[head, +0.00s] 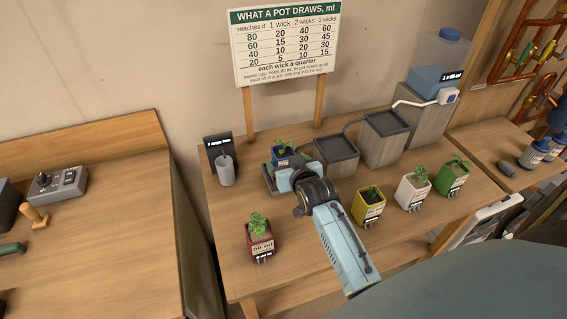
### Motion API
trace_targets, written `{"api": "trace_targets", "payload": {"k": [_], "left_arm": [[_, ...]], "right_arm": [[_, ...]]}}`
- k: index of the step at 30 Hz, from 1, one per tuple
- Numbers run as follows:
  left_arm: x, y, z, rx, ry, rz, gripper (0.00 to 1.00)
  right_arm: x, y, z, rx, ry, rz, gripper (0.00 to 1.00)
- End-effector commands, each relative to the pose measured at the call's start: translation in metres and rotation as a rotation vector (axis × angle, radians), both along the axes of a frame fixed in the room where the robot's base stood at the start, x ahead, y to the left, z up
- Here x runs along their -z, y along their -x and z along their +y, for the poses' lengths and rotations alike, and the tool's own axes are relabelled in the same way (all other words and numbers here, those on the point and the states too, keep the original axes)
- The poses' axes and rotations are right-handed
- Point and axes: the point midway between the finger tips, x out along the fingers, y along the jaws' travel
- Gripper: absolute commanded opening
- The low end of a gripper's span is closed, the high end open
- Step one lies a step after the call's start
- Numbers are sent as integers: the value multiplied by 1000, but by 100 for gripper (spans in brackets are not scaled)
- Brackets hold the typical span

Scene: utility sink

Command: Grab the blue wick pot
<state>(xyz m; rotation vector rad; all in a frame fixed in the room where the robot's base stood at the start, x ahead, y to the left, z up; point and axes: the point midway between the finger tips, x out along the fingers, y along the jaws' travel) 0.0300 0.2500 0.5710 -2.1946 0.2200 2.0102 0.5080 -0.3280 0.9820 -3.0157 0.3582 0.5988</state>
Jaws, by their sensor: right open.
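The blue wick pot (283,155) with a small green plant stands at the back of the wooden table, on the lowest of the grey trays (270,180). My right gripper (287,172) reaches in from the front, with its fingers close to the pot's front side. The jaws are open. The wrist hides the pot's lower part and some of the tray, so I cannot tell whether the fingers touch the pot. My left gripper is not in view.
A red pot (260,240) stands front left. Yellow (369,205), white (412,190) and green (453,177) pots stand to the right. Stepped tray stands (385,140), a grey cylinder (227,170) and a sign (285,45) are behind. The table's front left is mostly clear.

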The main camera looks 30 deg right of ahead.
Motion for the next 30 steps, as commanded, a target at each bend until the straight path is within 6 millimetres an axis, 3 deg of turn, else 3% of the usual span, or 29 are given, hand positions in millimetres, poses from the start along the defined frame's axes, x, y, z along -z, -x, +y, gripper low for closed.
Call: {"api": "trace_targets", "payload": {"k": [3, 12, 21, 30], "left_arm": [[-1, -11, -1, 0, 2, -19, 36], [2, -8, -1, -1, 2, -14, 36], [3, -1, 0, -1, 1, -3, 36], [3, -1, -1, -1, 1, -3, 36]], "right_arm": [[4, -11, -4, 0, 0, 0, 80], [19, -40, -13, 1, 0, 0, 80], [20, -44, -14, 0, 0, 0, 80], [20, -43, -14, 0, 0, 0, 42]]}}
